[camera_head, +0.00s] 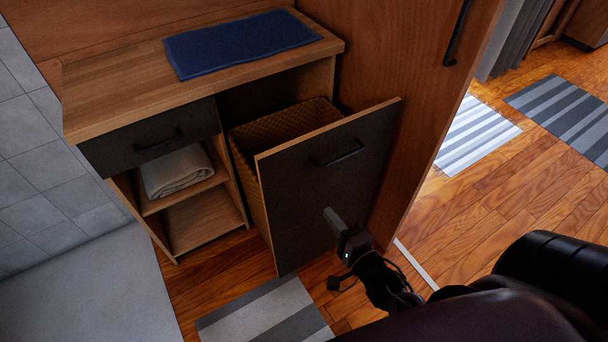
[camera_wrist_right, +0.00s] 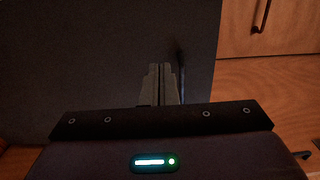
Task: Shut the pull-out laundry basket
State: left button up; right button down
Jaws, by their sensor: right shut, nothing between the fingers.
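The pull-out laundry basket (camera_head: 240,155) is woven and stands behind a dark front panel (camera_head: 315,200) with a dark handle (camera_head: 344,153). The front is out from the cabinet and leans outward at its top. My right gripper (camera_head: 331,215) is shut and empty, at the lower right part of the panel, below the handle. In the right wrist view its fingers (camera_wrist_right: 160,85) are together and point at the dark panel (camera_wrist_right: 90,60). I cannot tell whether the fingertips touch it. My left gripper is out of view.
The wooden cabinet (camera_head: 120,85) has a blue towel (camera_head: 240,43) on top, a shut drawer (camera_head: 150,140) and a folded towel (camera_head: 177,172) on a shelf. A tall wooden panel (camera_head: 410,90) stands right of the basket. A striped rug (camera_head: 265,312) lies on the floor in front.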

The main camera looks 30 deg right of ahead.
aim_at(298, 174)
jog(key=w, duration=0.8)
jog(key=w+a, duration=0.1)
jog(key=w, duration=0.3)
jog(key=shift+w, duration=0.2)
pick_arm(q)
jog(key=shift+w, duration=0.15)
